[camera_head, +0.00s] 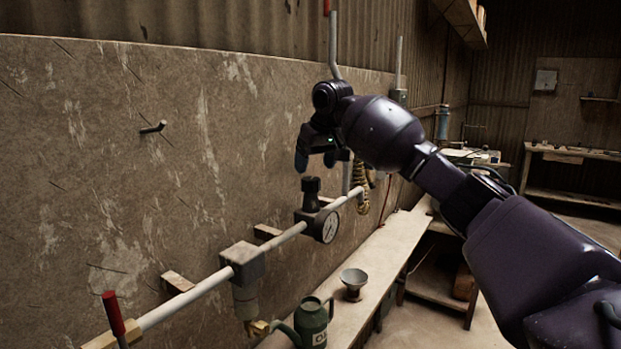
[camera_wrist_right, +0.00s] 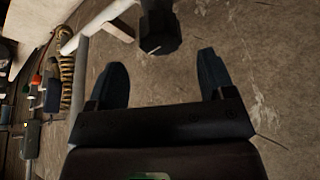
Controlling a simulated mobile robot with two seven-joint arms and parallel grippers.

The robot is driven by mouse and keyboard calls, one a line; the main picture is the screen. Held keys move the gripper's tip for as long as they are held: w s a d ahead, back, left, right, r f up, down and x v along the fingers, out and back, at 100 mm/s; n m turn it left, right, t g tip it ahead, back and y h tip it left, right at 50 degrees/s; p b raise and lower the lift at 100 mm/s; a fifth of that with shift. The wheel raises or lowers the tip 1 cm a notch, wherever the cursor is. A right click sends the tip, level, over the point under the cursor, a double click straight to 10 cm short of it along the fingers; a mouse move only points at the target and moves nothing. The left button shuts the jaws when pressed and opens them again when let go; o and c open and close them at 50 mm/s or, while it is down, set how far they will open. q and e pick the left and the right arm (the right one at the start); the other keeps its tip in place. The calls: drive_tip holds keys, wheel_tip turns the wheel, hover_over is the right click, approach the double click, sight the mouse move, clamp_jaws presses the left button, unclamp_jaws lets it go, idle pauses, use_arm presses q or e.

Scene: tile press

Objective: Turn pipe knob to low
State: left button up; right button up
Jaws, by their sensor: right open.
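The black pipe knob (camera_head: 311,186) stands upright on the black regulator body beside a round pressure gauge (camera_head: 327,226), on a pale pipe (camera_head: 206,284) along the wall. My right gripper (camera_head: 316,164) is open, pointing down, just above the knob in the head view. In the right wrist view, the dark knob (camera_wrist_right: 159,28) shows beyond and between the two spread fingertips (camera_wrist_right: 160,65), and no contact is visible. The gauge's dial reading is too small to tell. My left gripper is not in view.
A grey filter block (camera_head: 243,262) and a red-handled lever (camera_head: 114,314) are on the same pipe. A green oil can (camera_head: 311,322) and a grey funnel (camera_head: 353,279) stand on the bench below. A coiled hose (camera_head: 361,186) hangs behind. A peg (camera_head: 153,128) sticks out from the wall.

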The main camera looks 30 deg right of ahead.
sight(311, 179)
drive_tip(key=shift+p+x, duration=0.35)
drive_tip(key=shift+x, duration=2.3)
drive_tip(key=c, duration=0.9)
